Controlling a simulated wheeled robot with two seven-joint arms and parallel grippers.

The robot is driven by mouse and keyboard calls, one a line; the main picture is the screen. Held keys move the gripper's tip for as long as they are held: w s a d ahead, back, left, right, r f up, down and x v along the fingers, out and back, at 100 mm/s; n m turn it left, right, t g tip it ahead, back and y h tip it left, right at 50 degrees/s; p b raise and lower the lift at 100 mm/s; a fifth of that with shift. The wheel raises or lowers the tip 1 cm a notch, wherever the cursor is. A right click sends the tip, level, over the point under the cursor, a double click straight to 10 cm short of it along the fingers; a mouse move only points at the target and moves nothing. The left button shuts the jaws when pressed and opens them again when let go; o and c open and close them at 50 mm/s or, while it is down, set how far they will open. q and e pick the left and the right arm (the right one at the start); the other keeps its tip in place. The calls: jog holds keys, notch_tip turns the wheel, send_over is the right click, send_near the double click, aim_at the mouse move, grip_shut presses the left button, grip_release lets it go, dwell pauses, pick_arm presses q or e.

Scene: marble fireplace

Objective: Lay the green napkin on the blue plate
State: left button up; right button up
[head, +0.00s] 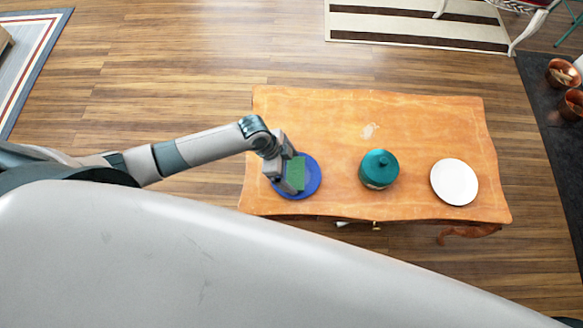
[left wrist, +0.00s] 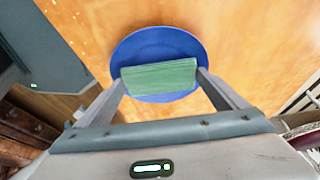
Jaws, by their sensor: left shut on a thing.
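The green napkin (head: 295,172) is a small flat rectangle over the blue plate (head: 312,184), near the left end of the wooden table. My left gripper (head: 291,173) is shut on the napkin. In the left wrist view the napkin (left wrist: 159,77) spans between the two fingers, with the blue plate (left wrist: 152,42) behind it. The napkin covers part of the plate. I cannot tell whether the napkin touches the plate. My right gripper is not in view.
A teal lidded pot (head: 379,169) stands at the middle of the orange wooden table (head: 320,115). A white plate (head: 454,182) lies at its right end.

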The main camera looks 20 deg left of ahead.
pick_arm(q)
jog(key=shift+f, duration=0.25)
jog(key=o, duration=0.8)
jog(key=shift+c, duration=0.2)
jog(key=v, duration=1.2)
jog(key=shift+r, duration=0.3)
